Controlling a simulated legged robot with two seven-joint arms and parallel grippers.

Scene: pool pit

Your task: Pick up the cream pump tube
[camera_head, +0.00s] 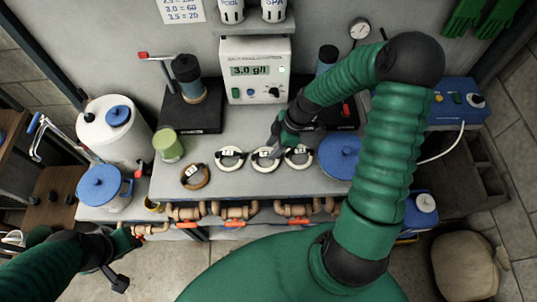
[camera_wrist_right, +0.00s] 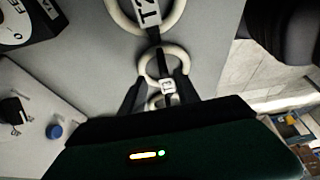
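Three pale, cream-white coiled tubes with dark ties and white tags lie in a row on the grey bench: left (camera_head: 230,165), middle (camera_head: 265,166) and right (camera_head: 298,164). I cannot tell which one the task names. My right gripper (camera_head: 276,143) is just above and behind the middle coil. In the right wrist view, my right gripper (camera_wrist_right: 160,92) has its dark fingers apart, with coils beyond and between them; no hold shows. A large coil tagged "T2" (camera_wrist_right: 170,18) is at the top. My left gripper (camera_head: 118,280) is low at the left; its fingers are unclear.
Pipes with orange valves (camera_head: 236,212) run along the bench's front edge. The meter (camera_head: 255,72) stands behind.

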